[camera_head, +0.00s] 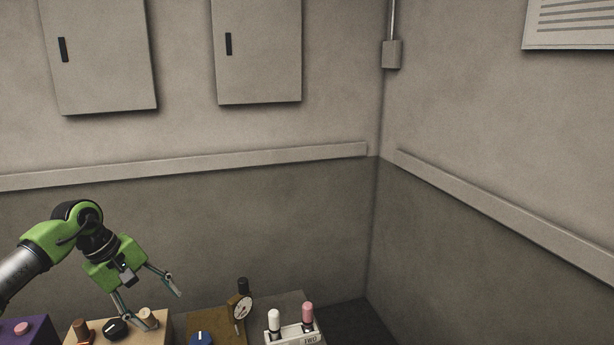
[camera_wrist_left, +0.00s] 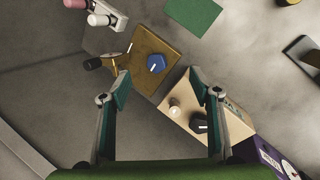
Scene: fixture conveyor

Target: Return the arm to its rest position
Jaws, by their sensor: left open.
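My left arm comes in from the lower left in the head view. Its gripper (camera_head: 163,306) is open, with its two fingers spread and nothing between them. One fingertip shows close to a cream knob (camera_head: 149,317) on a tan fixture (camera_head: 163,327); I cannot tell if they touch. In the left wrist view the open fingers (camera_wrist_left: 160,88) frame a brown fixture (camera_wrist_left: 176,47) with a blue knob (camera_wrist_left: 156,64), and the tan fixture (camera_wrist_left: 236,126) with a black knob (camera_wrist_left: 199,126). My right gripper is not in view.
A purple fixture (camera_head: 40,330) with a pink button stands at the left. Walls close in behind; the space above is clear.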

